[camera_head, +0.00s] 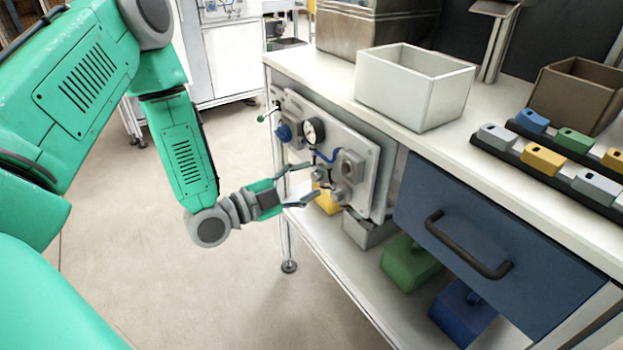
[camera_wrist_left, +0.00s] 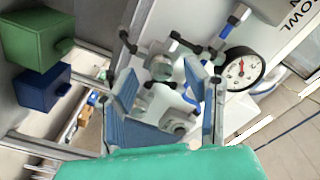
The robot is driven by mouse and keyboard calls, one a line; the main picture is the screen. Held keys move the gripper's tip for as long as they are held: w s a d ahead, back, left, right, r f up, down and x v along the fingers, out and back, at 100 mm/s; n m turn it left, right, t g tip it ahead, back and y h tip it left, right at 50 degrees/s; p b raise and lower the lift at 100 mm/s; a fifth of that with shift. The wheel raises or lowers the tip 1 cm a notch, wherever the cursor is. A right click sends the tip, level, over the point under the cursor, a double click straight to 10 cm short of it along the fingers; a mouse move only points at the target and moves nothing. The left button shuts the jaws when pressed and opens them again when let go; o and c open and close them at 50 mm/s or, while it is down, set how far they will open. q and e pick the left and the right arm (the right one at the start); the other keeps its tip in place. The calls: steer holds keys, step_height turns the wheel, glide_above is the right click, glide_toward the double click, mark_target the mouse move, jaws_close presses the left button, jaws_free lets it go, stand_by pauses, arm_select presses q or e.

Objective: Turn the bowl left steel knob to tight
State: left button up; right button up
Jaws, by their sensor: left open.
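A pale panel (camera_head: 372,150) hangs on the front of the bench and carries a round gauge (camera_head: 313,131), pipes and several steel knobs. One steel knob (camera_head: 338,195) shows just beyond my left gripper (camera_head: 315,182). In the left wrist view, a round steel knob (camera_wrist_left: 160,67) lies between the fingertips of my left gripper (camera_wrist_left: 163,78), and another grey knob (camera_wrist_left: 180,123) shows nearer the right finger. The fingers are spread and empty; I cannot tell whether they touch anything. The letters "OWL" show beside the gauge. I cannot tell which knob is the bowl left one. My right gripper is out of view.
A blue drawer (camera_head: 490,250) with a dark handle is right of the panel. A white box (camera_head: 415,88) stands on the bench top. Green (camera_head: 408,262) and blue (camera_head: 462,312) blocks sit on the lower shelf. The floor left of the bench is clear.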

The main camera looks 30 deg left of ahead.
arm_select(q)
steer(key=v, duration=1)
steer(key=shift+s, duration=0.3)
steer(key=shift+f, duration=0.15)
steer(key=s+d+f+n+g+y+p, duration=0.2)
steer(key=d+f+n+g, duration=0.1)
steer(key=f+g, duration=0.15)
steer(key=s+d+f+n+g+y+p, duration=0.1)
steer(key=d+f+n+g+p, duration=0.1)
steer(key=d+f+n+g, duration=0.3)
steer(key=s+f+n+g+y+p, duration=0.1)
steer(key=s+f+n+g+y, duration=0.1)
steer(key=s, duration=0.5)
steer(key=s+f+n+g+y+p, duration=0.1)
steer(key=s+f+n+g, duration=0.3)
steer(key=s, duration=0.4)
steer(key=shift+y+p, duration=0.3)
steer(key=shift+y, duration=0.2)
steer(key=shift+s+f+g, duration=0.1)
steer(key=shift+f+g, duration=0.05)
steer(key=shift+g, duration=0.1)
